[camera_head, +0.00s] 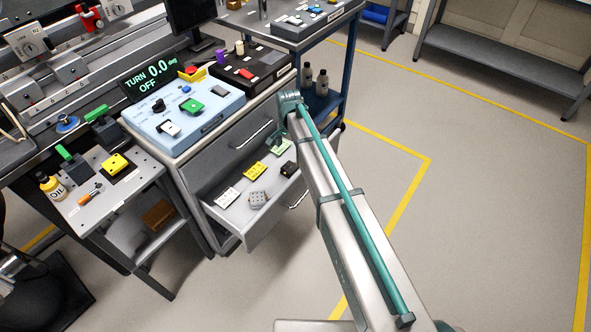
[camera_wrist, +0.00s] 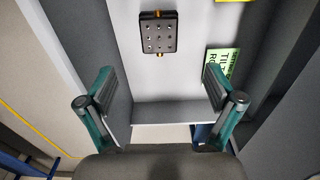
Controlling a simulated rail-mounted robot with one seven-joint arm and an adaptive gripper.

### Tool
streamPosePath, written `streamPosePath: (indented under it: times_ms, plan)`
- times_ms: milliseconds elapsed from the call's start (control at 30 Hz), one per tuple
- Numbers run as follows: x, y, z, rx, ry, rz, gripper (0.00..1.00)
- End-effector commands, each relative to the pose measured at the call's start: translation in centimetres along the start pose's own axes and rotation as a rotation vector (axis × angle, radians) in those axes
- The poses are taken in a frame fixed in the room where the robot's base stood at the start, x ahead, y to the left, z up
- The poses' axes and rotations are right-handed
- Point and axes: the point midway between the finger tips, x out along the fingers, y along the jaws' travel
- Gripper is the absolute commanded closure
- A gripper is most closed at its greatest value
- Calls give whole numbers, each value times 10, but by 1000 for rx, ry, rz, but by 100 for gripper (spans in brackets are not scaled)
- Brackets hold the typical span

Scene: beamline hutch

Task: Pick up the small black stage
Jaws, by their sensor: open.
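The small black stage (camera_wrist: 159,33) lies in the open drawer, a dark block with a grid of holes and brass-coloured ends. It sits toward the top of the wrist view, and in the head view it is a small dark block (camera_head: 289,168) at the drawer's right side. My gripper (camera_wrist: 159,82) is open and empty in the wrist view. The stage shows beyond the fingertips, roughly centred between them and not touched.
The open drawer (camera_head: 238,220) also holds a grey stage (camera_head: 258,199) and yellow, green and white labels. A green label (camera_wrist: 221,63) lies right of the black stage. A blue control box (camera_head: 185,115) stands on the cabinet above. The floor to the right is clear.

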Motion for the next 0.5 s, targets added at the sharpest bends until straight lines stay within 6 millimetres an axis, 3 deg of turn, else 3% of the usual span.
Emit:
streamPosePath:
  times_ms: [500]
  plan:
    - [56, 0, 0, 1, -1, 1, 8]
